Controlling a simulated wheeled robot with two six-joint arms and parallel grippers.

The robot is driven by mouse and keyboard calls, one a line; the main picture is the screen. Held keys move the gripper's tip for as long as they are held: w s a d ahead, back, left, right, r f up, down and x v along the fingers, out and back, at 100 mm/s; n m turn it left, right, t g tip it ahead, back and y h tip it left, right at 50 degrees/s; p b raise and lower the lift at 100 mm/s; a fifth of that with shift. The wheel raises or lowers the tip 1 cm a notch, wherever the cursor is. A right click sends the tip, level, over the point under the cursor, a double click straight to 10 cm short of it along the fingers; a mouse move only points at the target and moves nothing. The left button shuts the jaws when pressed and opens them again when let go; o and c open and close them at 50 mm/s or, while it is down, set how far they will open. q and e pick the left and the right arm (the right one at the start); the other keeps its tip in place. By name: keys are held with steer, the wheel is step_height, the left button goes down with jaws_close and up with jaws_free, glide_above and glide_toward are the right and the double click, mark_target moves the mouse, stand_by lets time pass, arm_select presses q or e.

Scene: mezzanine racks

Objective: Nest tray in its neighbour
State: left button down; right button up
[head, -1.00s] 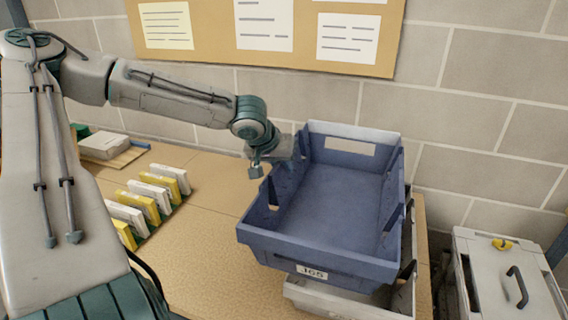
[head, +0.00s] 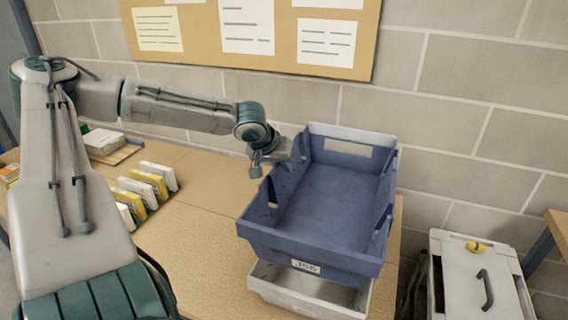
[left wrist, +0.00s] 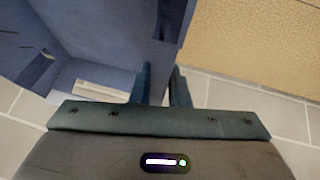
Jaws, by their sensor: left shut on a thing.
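A blue tray (head: 325,200) with a label on its front is held above a pale grey tray (head: 305,290) on the table. The blue tray hides most of the grey one; the grey front shows lower down, and I cannot tell whether they touch. My left gripper (head: 276,166) is shut on the blue tray's left wall. In the left wrist view, the two fingers (left wrist: 160,85) are on either side of the blue tray's wall (left wrist: 165,35). My right gripper is not in view.
The table (head: 205,225) has bare room left of the trays. Several white and yellow packets (head: 148,185) stand in a row there. A grey box (head: 480,280) with a black handle stands right of the table. A block wall (head: 460,110) with a noticeboard (head: 350,60) is behind.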

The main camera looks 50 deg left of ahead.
mark_target(284, 185)
arm_select(q)
steer(key=shift+w+d, duration=0.3)
steer(key=shift+w, duration=0.05)
steer(key=shift+s+a, duration=0.2)
steer(key=shift+a, duration=0.05)
steer(key=shift+w+d+f+b, duration=0.1)
steer(key=shift+d+f+b, duration=0.05)
steer(key=shift+f+b, duration=1.1)
steer(key=shift+f, duration=0.15)
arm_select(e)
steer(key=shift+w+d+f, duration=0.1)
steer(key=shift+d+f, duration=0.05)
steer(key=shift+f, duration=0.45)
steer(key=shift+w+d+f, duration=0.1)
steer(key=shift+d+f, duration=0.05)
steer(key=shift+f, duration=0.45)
